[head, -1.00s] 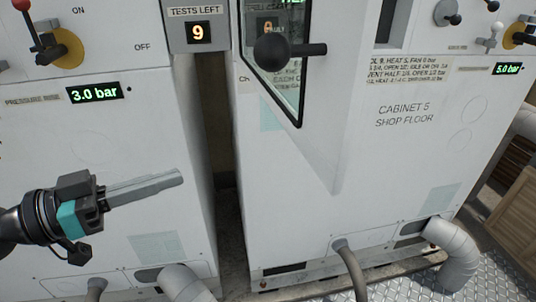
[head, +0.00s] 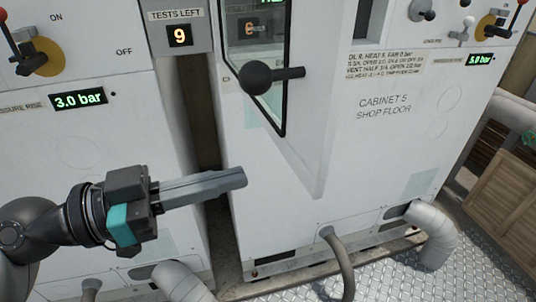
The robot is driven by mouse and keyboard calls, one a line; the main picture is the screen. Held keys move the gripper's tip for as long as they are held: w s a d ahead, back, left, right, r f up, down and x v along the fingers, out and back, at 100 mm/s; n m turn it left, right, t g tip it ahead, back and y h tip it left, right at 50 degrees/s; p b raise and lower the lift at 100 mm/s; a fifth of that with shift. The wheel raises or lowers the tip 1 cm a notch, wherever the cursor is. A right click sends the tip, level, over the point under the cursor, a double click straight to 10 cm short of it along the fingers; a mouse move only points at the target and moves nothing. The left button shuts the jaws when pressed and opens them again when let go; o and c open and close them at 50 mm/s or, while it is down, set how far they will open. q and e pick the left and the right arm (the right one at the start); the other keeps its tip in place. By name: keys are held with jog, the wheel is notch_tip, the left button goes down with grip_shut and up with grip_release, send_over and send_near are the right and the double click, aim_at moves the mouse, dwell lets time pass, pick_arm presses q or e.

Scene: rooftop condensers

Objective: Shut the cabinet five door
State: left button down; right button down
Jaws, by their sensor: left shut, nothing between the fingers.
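Cabinet five (head: 384,150) is a white cabinet lettered "CABINET 5 SHOP FLOOR" in the head view. Its door (head: 305,130) stands open, swung out toward me, with a glass window. A black ball handle (head: 257,78) with a dark bar sticks out from the door. My left gripper (head: 243,177) is shut and empty. It is left of the door and below the handle, in front of the gap between the cabinets, and appears to touch nothing. My right gripper is not in view.
A neighbouring white cabinet (head: 80,135) on the left reads 3.0 bar and carries a red-tipped lever. A counter box (head: 180,36) shows 9. Grey pipes (head: 432,232) leave the cabinet bottoms. A wooden crate (head: 500,195) stands at the right on metal plate flooring.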

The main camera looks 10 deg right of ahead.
aim_at(291, 163)
pick_arm(q)
jog(key=d, duration=0.1)
jog(key=d+p, duration=0.1)
jog(key=d, duration=0.1)
jog(key=d+p, duration=0.1)
jog(key=shift+w+d+r, duration=0.15)
jog(key=shift+w+r, duration=0.05)
jog(key=shift+w, duration=0.1)
jog(key=shift+w+d+f, duration=0.15)
jog(key=shift+d+f, duration=0.1)
jog(key=shift+d, duration=0.55)
